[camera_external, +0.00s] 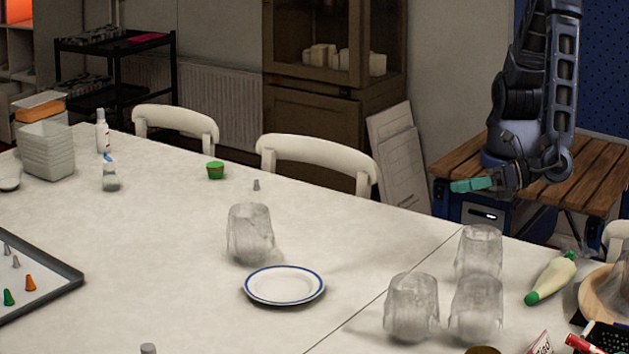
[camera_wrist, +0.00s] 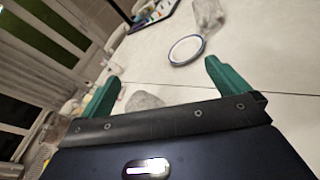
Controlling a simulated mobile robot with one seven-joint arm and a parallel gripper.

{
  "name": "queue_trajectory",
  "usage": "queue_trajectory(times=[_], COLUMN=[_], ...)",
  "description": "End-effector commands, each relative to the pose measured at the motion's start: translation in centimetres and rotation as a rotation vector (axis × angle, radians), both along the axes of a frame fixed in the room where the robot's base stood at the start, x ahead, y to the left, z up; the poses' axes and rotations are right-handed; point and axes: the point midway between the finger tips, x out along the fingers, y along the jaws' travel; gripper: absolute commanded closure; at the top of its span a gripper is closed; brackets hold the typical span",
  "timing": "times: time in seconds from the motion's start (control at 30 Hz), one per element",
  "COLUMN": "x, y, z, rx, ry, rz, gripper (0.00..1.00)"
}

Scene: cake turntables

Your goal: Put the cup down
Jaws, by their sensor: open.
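A clear, faceted glass cup (camera_external: 250,234) stands upright on the white table, just behind a white plate with a blue rim (camera_external: 284,285). The cup (camera_wrist: 208,14) and plate (camera_wrist: 187,50) also show at the top of the wrist view. Three similar glass cups, (camera_external: 479,252), (camera_external: 411,307) and (camera_external: 476,308), stand grouped at the table's right part. My gripper (camera_external: 472,185) is raised at the right, beyond the table's far edge and away from the cups. Its green fingers are apart and empty in the wrist view (camera_wrist: 163,70). A glass shape (camera_wrist: 145,101) shows low between them.
A white piping bag with a green end (camera_external: 551,278) lies right of the three cups. A dark-edged tray (camera_external: 45,279) with small nozzles is at left. White chairs (camera_external: 318,162) line the far edge. The table surface left of the lone cup is mostly clear.

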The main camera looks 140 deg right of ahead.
Motion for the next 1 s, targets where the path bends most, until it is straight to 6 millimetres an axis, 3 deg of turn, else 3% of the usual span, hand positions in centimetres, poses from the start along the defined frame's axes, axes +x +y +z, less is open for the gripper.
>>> queue_trajectory(times=[0.2, 0.5, 0.8, 1.0], x=[-3.8, -10.2, -17.2, -21.7], y=[-5.6, -11.1, -14.5, -15.5], z=[4.7, 9.4, 13.1, 15.1], rx=[0.192, 0.462, 0.74, 0.929], ry=[-0.047, -0.119, -0.209, -0.278], rz=[-0.207, -0.466, -0.695, -0.828], gripper=[0.0, 0.0, 0.0, 0.0])
